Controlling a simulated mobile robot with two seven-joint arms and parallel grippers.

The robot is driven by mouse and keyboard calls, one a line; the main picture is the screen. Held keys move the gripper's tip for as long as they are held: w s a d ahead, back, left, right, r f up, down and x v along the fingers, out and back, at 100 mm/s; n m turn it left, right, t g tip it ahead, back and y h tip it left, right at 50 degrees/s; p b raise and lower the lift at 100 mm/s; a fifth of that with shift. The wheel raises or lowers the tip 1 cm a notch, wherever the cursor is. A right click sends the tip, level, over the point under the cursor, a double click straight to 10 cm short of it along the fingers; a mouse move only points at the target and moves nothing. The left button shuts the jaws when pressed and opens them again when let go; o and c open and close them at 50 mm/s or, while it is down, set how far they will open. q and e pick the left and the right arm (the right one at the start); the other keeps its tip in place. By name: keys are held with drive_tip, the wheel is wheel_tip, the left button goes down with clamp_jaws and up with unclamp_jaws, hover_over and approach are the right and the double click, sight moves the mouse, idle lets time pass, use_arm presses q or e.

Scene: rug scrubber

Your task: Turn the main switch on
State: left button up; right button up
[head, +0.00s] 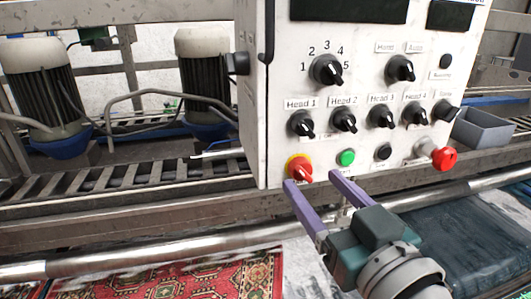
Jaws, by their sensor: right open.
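A white control panel (278,120) stands at the upper right of the head view. A red rotary switch with a yellow surround (299,168) sits at its lower left corner; it looks like the main switch, but its label cannot be read. Its red handle points down and to the right. My right gripper (313,182) is open, with its two purple fingers spread just below and in front of this switch. The left finger is near the switch's lower edge and the right finger is below the green button. Whether either touches the panel cannot be told. My left gripper is out of view.
A green button (346,158), a black button (383,151) and a red mushroom button (443,158) line the panel's lower edge. Several black knobs are above, including Head 1 (301,125). A metal roller (150,262) and a red rug (225,285) lie below.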

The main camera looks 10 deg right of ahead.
sight(302, 171)
drive_tip(key=shift+w+a, duration=0.15)
drive_tip(key=shift+w, duration=1.1)
clamp_jaws()
